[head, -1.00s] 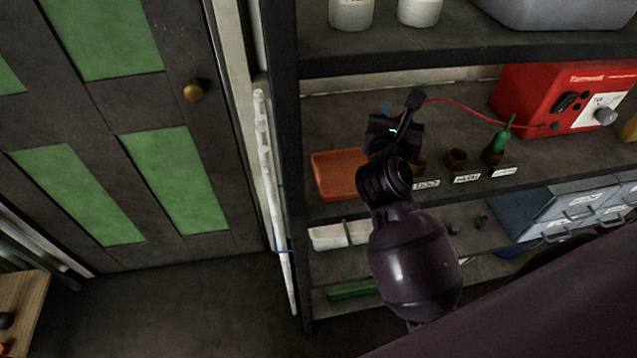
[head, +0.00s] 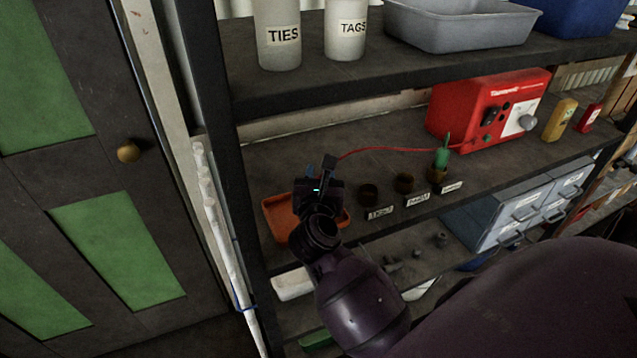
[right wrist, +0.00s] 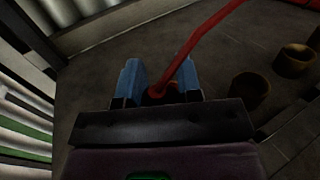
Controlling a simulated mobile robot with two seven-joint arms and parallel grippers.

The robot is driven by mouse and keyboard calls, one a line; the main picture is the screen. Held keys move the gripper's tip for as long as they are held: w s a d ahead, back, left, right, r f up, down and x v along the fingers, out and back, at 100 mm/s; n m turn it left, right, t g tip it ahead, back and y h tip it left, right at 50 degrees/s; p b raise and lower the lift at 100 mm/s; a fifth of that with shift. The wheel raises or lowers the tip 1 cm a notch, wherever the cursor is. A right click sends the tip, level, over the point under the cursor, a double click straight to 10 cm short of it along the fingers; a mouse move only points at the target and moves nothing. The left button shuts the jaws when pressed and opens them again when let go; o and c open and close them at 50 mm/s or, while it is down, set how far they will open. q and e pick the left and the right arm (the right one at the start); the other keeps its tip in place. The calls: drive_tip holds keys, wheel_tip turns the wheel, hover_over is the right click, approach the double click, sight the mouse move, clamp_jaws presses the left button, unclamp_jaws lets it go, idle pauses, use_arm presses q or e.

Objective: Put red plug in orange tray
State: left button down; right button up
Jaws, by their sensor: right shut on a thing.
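The orange tray (head: 279,219) lies on the middle shelf at its left end in the head view. My right gripper (head: 318,177) is in front of and above the tray and covers its middle. In the right wrist view, my right gripper (right wrist: 161,84) has its blue fingers shut on the red plug (right wrist: 158,94), and a red cable rises from it. The plug's body is mostly hidden between the fingers. Whether it touches the tray cannot be told. My left gripper is not in view.
The red cable runs to a red box (head: 470,108). Brown cups, including one (head: 404,183), stand right of the tray behind labels; a green plug (head: 441,160) sits in the rightmost cup. A shelf with white canisters (head: 277,40) is above, and a post (head: 215,130) is at left.

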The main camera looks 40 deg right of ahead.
drive_tip(key=shift+f, duration=0.7)
drive_tip(key=shift+f, duration=0.25)
drive_tip(key=o, duration=0.9)
drive_tip(key=shift+r, duration=0.1)
drive_tip(key=shift+o, duration=0.2)
drive_tip(key=shift+r, duration=0.15)
drive_tip(key=b+v, duration=0.1)
drive_tip(key=v, duration=0.9)
drive_tip(key=shift+s+a, duration=0.15)
drive_tip(key=shift+a, duration=0.05)
drive_tip(key=shift+v, duration=0.8)
